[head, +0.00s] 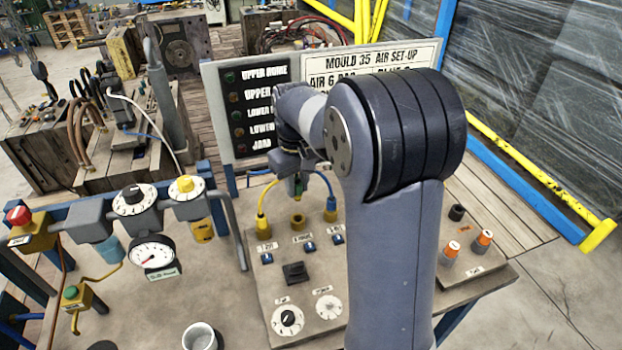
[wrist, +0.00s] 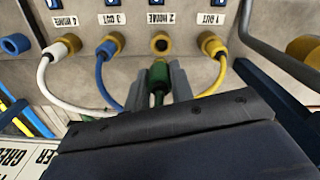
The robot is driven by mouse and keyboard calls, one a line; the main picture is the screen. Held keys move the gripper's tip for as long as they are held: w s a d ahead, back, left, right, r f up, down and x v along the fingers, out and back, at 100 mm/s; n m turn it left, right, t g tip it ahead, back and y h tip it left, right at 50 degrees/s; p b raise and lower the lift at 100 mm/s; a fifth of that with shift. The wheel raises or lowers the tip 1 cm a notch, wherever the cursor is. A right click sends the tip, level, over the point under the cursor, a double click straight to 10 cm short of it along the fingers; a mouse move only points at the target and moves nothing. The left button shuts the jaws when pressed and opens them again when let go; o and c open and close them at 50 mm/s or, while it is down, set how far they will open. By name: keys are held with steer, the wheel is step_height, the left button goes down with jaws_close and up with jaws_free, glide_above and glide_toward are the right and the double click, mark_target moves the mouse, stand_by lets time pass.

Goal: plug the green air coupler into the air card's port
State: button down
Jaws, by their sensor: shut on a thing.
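My gripper (wrist: 158,78) is shut on the green air coupler (wrist: 158,72), its green hose trailing back between the fingers. The coupler points at an empty brass port (wrist: 159,43), apparently the one labelled 2, with a gap seeming to remain. In the head view the green coupler (head: 299,187) hangs under my wrist above that port (head: 298,221). The air card (head: 385,62) reads "MOULD 35 AIR SET-UP" and "AIR 6 BAR"; my arm hides the rest, including any port number.
Port 1 holds a yellow hose (wrist: 218,75), port 3 a blue hose (wrist: 101,75) and port 4 a white hose (wrist: 43,75), flanking the empty port closely. Dials, a black switch (head: 295,272) and orange-topped knobs (head: 482,240) are on the panel. A regulator gauge (head: 153,251) stands left.

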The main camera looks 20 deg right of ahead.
mark_target(297, 199)
steer(key=shift+a+f, duration=0.1)
steer(key=shift+a, duration=0.05)
step_height(297, 199, down, 4)
steer(key=b, duration=0.4)
steer(key=shift+f, duration=0.25)
steer(key=shift+f+b, duration=0.3)
steer(key=shift+f, duration=0.25)
steer(key=shift+f, duration=1.25)
stand_by(2.1)
steer(key=c, duration=0.7)
jaws_free()
steer(key=shift+c, duration=0.2)
steer(key=shift+r, duration=0.1)
